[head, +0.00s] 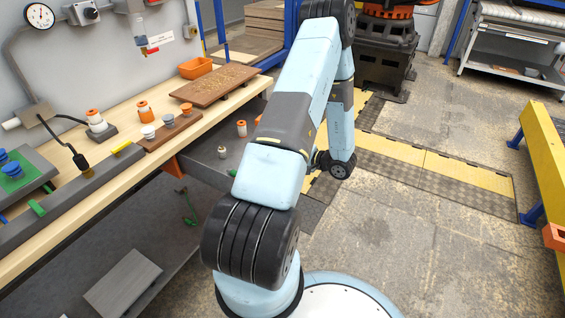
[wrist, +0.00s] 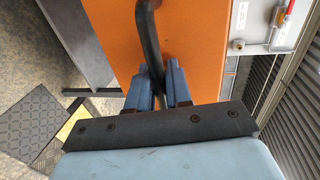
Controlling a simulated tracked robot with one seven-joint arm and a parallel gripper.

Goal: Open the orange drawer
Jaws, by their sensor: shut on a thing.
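The orange drawer front (wrist: 192,40) fills the middle of the wrist view. A dark curved bar handle (wrist: 148,32) stands out from it. My gripper (wrist: 161,72) has its two blue fingers on either side of the handle's near end and is shut on it. In the head view my arm hides the gripper and the handle. A small orange panel (head: 173,167) shows under the bench there, but I cannot tell whether it belongs to the drawer.
The wooden bench (head: 68,197) along the wall holds an orange bin (head: 196,67), a brown board (head: 214,86) and several small capped jars. A grey surface below the bench holds small bottles (head: 241,128). A yellow rail (head: 545,150) stands at the right; the floor between is mostly open.

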